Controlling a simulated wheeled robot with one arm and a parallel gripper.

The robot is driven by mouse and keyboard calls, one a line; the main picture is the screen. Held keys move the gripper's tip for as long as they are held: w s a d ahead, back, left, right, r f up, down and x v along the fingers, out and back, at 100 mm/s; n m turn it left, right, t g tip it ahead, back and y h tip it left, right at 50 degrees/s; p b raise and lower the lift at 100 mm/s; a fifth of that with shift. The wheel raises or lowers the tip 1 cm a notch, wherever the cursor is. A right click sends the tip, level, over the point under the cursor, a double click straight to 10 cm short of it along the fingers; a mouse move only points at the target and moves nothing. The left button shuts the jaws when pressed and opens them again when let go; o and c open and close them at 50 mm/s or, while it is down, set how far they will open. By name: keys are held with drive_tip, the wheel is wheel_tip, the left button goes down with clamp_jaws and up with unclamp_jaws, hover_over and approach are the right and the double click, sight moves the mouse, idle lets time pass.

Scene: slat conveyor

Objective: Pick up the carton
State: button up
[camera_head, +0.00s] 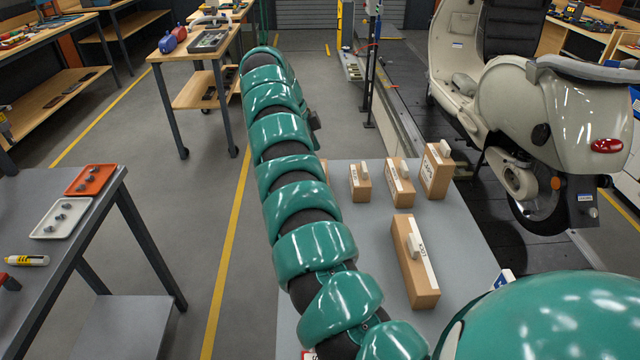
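Several brown cartons with white labels and white blocks on them are on a grey table (462,262). The largest looking, a long carton (407,272), lies nearest me. Behind it stand a small carton (359,190), a middle carton (400,194) and a taller carton (437,178) at the right. An edge of another carton shows just right of my teal arm, mostly hidden by it. The view does not show which carton is meant. My arm reaches up and away across the left side of the table. My gripper cannot be made out.
A cream scooter (560,110) stands close behind the table at the right. At the left, a grey bench (90,215) holds an orange tray (90,180) and a white tray (62,218). Open floor with a yellow line lies between bench and table.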

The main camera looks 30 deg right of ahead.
drive_tip(key=shift+w+p+x, duration=0.1)
drive_tip(key=shift+p+x, duration=0.15)
drive_tip(key=shift+x, duration=0.45)
drive_tip(key=shift+w+p+x, duration=0.15)
drive_tip(key=shift+p+x, duration=0.1)
drive_tip(key=shift+x, duration=1.65)
drive_tip(key=shift+c, duration=0.2)
drive_tip(key=c, duration=1.3)
drive_tip(key=shift+d+r, duration=0.15)
drive_tip(key=shift+r, duration=0.05)
